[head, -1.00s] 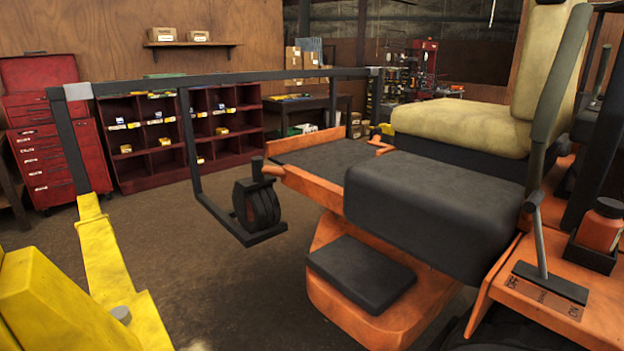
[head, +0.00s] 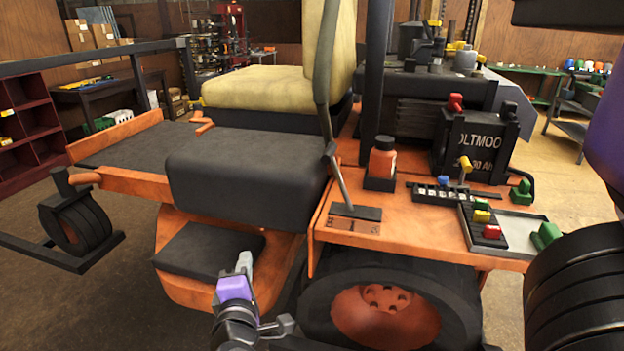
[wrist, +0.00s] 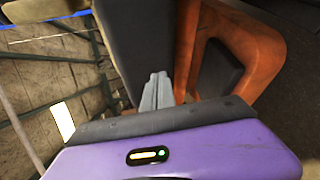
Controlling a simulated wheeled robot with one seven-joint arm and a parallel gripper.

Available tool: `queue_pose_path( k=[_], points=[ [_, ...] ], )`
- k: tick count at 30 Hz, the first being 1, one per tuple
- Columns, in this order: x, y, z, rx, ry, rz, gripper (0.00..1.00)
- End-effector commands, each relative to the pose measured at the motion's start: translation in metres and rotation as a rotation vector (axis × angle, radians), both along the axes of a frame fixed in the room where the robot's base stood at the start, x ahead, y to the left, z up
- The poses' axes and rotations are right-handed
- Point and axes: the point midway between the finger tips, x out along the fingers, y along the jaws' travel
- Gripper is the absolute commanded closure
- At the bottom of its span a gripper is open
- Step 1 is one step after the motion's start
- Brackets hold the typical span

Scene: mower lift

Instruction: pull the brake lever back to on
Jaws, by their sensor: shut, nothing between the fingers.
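The brake lever (head: 340,180) is a thin grey bar with a dark grip on top, standing on the orange deck beside the mower's seat. It leans left, its top toward the seat. At its foot is a dark slot plate (head: 356,211), with a brown label strip (head: 347,226) whose words are too small to read now. My gripper (head: 246,260) is shut and empty, in front of the black footstep, lower and left of the lever, and apart from it. In the wrist view my closed grey fingers (wrist: 157,88) show; I cannot make out the lever there.
A tall grey-green bar (head: 325,55) rises close behind the lever. An orange bottle (head: 382,158) in a black holder stands right of it. The black footrest (head: 209,250), black cushion (head: 245,165) and rear wheel (head: 390,305) surround my gripper. A battery (head: 475,140) sits farther right.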

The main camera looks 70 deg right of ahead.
Motion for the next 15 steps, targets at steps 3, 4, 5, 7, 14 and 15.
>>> queue_pose_path(
  k=[3,4,5,7,14,15],
  points=[
    [0.0,-0.03,0.068,-0.101,0.014,-0.2,1.0],
    [-0.003,-0.035,0.082,-0.118,0.019,-0.249,1.0],
    [-0.006,-0.04,0.096,-0.133,0.022,-0.296,1.0],
    [-0.014,-0.047,0.123,-0.159,0.026,-0.394,1.0],
    [-0.034,-0.054,0.171,-0.185,0.026,-0.587,1.0],
    [-0.035,-0.054,0.174,-0.186,0.026,-0.6,1.0]
  ],
)
